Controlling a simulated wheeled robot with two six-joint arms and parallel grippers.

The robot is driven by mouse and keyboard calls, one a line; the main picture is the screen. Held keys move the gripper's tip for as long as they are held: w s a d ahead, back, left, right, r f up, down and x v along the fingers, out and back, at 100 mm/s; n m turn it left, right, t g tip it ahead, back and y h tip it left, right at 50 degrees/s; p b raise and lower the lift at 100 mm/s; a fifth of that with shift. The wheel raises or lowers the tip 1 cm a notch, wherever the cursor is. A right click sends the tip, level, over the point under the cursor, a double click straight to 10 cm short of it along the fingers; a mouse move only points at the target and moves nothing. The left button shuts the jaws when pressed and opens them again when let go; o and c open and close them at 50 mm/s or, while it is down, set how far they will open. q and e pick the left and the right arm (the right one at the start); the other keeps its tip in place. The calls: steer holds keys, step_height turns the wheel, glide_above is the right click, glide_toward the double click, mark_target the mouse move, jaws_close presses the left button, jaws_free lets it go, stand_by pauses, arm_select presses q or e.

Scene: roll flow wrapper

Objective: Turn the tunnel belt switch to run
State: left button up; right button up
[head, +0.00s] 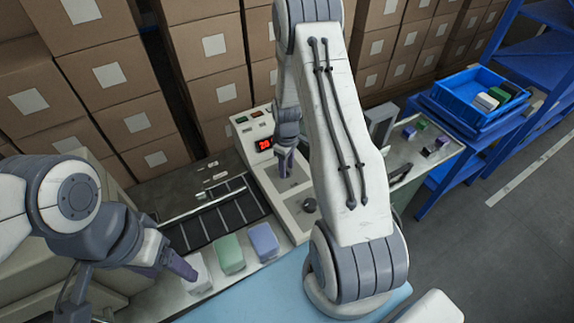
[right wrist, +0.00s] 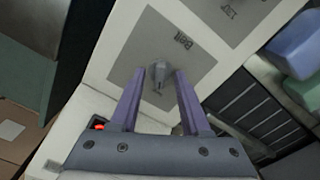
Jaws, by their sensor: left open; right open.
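The belt switch (right wrist: 158,74) is a small grey knob on a grey square plate marked "Belt" in the right wrist view. My right gripper (right wrist: 160,80) is open, with its purple fingers on either side of the knob. I cannot tell whether they touch it. In the head view, my right gripper (head: 285,164) is over the white control panel (head: 297,212) and hides the switch there. My left gripper (head: 190,273) is open beside the white block at the left front, away from the panel.
A red number display (head: 263,144) is on the machine behind my right gripper. A white block (head: 197,274), green block (head: 230,253) and blue block (head: 263,241) lie by the dark slotted belt (head: 213,217). Another dark knob (head: 309,205) is on the panel. Stacked cartons (head: 205,47) stand behind.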

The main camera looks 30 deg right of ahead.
jaws_close()
steer(key=shift+m, duration=0.4)
steer(key=m+b, duration=0.1)
steer(key=m, duration=0.4)
steer(key=shift+m, duration=0.3)
steer(key=m, duration=0.5)
steer(key=shift+m+b, duration=0.3)
steer(key=shift+b, duration=0.05)
jaws_free()
